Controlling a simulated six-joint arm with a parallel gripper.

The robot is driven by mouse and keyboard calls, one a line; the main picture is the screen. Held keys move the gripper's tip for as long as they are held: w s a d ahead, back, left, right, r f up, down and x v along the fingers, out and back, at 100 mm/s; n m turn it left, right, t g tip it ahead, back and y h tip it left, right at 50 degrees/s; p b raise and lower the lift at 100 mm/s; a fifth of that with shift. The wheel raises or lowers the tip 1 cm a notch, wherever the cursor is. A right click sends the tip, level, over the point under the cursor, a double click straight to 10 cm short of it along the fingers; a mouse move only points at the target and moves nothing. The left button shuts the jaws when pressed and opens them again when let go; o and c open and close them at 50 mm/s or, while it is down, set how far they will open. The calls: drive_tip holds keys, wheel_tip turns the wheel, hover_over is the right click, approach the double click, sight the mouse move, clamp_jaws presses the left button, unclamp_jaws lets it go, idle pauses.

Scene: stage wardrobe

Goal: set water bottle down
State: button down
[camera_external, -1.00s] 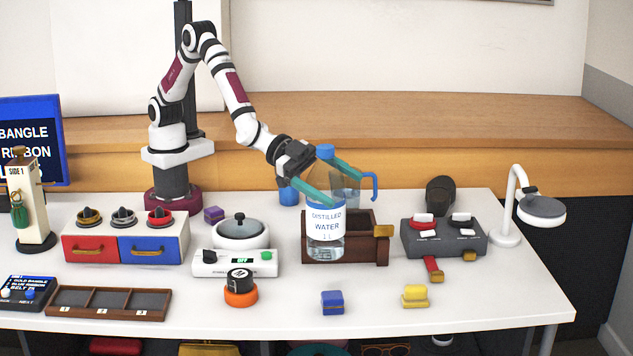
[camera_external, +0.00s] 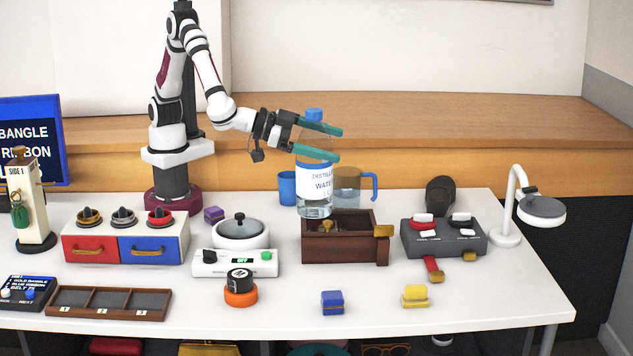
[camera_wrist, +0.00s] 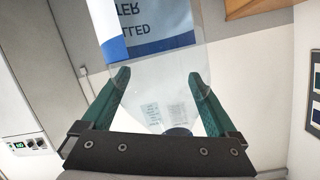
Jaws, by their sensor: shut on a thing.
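The water bottle (camera_external: 313,178) is clear, with a blue cap and a white and blue "Distilled Water" label. It is upright in the external view. My gripper (camera_external: 330,143) is shut on its upper part, just below the cap, with a teal finger on each side. The bottle's base appears above or just behind the brown wooden box; I cannot tell whether it touches anything. In the wrist view the bottle (camera_wrist: 155,60) fills the space between my gripper's fingers (camera_wrist: 160,80), and its label shows upside down.
The open brown box (camera_external: 340,249) stands below the bottle. A blue cup (camera_external: 287,187) and a jug with a blue handle (camera_external: 347,188) are close behind. A lidded pot (camera_external: 240,233) is to the left, a grey switch box (camera_external: 443,240) to the right. The white table's front right (camera_external: 500,290) is clear.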

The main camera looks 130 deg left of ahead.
drive_tip(key=s+a+f+n+g+y, duration=0.1)
drive_tip(key=s+a+n+g+y, duration=0.15)
drive_tip(key=s+n+g, duration=0.6)
drive_tip(key=s+a+f+n+g+y, duration=0.2)
drive_tip(key=s+a+g, duration=0.1)
drive_tip(key=s, duration=1)
drive_tip(key=s+a+f, duration=0.1)
drive_tip(key=a+f, duration=0.9)
drive_tip(key=a, duration=0.1)
drive_tip(key=shift+f, duration=0.3)
unclamp_jaws()
